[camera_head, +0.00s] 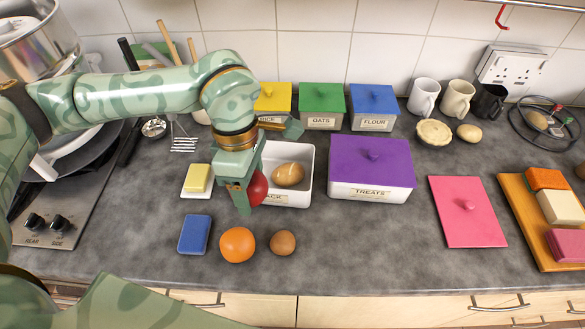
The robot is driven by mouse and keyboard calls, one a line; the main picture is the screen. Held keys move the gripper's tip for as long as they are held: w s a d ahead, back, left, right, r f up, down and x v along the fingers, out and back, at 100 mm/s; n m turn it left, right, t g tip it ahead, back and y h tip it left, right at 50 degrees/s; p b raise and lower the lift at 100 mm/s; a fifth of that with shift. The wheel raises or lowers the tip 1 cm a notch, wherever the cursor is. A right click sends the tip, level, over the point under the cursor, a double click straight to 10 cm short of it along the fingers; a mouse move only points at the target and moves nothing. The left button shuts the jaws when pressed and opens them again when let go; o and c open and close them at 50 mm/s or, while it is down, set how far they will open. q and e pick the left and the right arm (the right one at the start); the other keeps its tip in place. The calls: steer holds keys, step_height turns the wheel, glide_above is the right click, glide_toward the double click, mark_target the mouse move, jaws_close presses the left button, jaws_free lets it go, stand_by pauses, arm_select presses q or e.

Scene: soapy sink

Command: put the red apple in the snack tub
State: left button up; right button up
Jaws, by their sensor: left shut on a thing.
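My left gripper (247,194) is shut on the red apple (259,189), which shows partly at the right of the fingers. It hangs over the left front part of the snack tub (304,178), as seen from the head. The tub is white and open, with a label on its front that my gripper partly covers. A brown, roundish food item (288,174) lies inside the tub. The apple hides the tub's left side, and I cannot tell how high the apple is above the rim. My right gripper is not in view.
The treats tub (370,190) with a purple lid stands just right. An orange (237,245), a brown egg-like item (283,242), a blue sponge (194,234) and a butter dish (197,180) lie nearby. A pink lid (468,212) lies further right. Rice, oats and flour tubs stand behind.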

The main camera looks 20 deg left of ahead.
mark_target(275, 154)
arm_select(q)
steer(key=shift+w+n, duration=0.1)
steer(key=shift+n, duration=0.7)
steer(key=shift+s+r+n+t, duration=0.1)
steer(key=shift+s+n+t, duration=0.25)
steer(key=shift+n, duration=0.45)
steer(key=shift+w+a, duration=0.1)
steer(key=shift+w, duration=0.15)
steer(key=w+a+f, duration=0.1)
steer(key=w+f, duration=0.2)
steer(key=w+a+f+b, duration=0.1)
steer(key=w+a+f, duration=0.1)
steer(key=w+f, duration=0.1)
steer(key=w+a+f, duration=0.1)
steer(key=w+f, duration=0.1)
steer(key=w, duration=0.3)
steer(key=shift+w+a+f, duration=0.25)
steer(key=shift+a+f, duration=0.15)
steer(key=shift+w+a+f+b, duration=0.2)
steer(key=shift+w+f+b, duration=0.2)
steer(key=shift+f, duration=0.2)
steer(key=shift+w+f, duration=0.15)
steer(key=shift+f, duration=1.4)
